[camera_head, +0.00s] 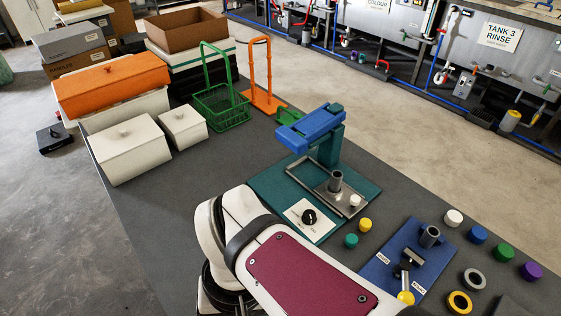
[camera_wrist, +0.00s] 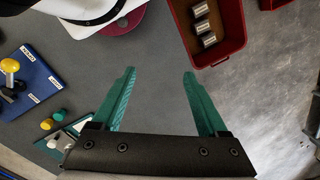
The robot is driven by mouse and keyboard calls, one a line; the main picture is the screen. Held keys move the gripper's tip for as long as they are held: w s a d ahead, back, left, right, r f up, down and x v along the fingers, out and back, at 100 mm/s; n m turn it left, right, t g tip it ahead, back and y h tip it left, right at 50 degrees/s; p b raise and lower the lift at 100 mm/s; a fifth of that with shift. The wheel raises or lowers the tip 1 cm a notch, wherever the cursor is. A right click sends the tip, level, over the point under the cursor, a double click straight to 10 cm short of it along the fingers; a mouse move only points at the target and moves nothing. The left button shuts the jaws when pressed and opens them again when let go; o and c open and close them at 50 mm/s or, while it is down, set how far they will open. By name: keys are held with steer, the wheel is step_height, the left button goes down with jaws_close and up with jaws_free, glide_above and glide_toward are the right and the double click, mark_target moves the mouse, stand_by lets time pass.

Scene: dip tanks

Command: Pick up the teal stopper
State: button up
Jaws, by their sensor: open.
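The teal stopper (camera_head: 351,240) is a small round cap. It stands on the dark bench beside the front edge of the teal base plate (camera_head: 365,187), close to a yellow stopper (camera_head: 365,224). My gripper is out of the head view.
A blue plate (camera_head: 387,252) with a yellow-knobbed lever lies right of the stopper. White, blue, green and purple stoppers (camera_head: 532,270) stand beyond it. A blue-topped press (camera_head: 312,128) stands behind. In the wrist view a red bin (camera_wrist: 234,22) holds grey blocks near the fingers.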

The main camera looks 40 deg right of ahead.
steer(key=w+d+m, duration=0.3)
steer(key=w+d, duration=0.2)
steer(key=m+h, duration=0.2)
steer(key=m, duration=0.7)
glide_above(352, 238)
step_height(352, 238, down, 6)
step_height(352, 238, down, 16)
jaws_close()
